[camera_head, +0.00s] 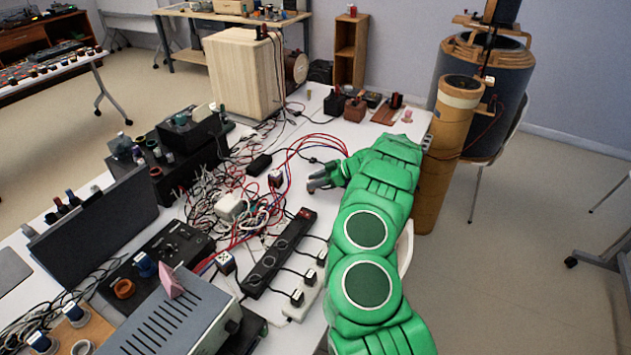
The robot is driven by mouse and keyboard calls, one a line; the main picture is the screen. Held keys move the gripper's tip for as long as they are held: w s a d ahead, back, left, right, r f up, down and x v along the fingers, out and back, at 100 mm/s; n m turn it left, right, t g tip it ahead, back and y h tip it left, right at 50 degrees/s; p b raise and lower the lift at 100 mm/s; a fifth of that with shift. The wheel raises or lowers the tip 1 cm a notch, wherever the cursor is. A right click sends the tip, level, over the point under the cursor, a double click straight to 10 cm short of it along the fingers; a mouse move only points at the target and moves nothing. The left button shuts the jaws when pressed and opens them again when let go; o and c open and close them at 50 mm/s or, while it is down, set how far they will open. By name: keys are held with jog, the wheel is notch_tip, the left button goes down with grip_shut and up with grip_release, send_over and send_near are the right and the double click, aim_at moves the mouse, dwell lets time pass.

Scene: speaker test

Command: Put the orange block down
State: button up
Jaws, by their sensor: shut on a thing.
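My green arm reaches from the lower right over the white table (345,140). My gripper (318,183) is at its far end, low over the table, just right of the cable tangle. The gripper is small in this view and its fingers are dark. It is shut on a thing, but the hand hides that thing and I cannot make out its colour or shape. I see no clearly orange block elsewhere on the table. I cannot tell whether the held thing touches the tabletop.
Tangled cables (235,190) and a black power strip (280,252) lie left of my gripper. A small dark red cube (276,178) is close by. A large wooden box (243,75) stands behind. Bare tabletop shows beyond the gripper. An orange-brown cylinder (447,150) stands right of the table.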

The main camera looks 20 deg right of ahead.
jog(key=o, duration=1)
jog(key=shift+f, duration=0.1)
jog(key=shift+o, duration=0.2)
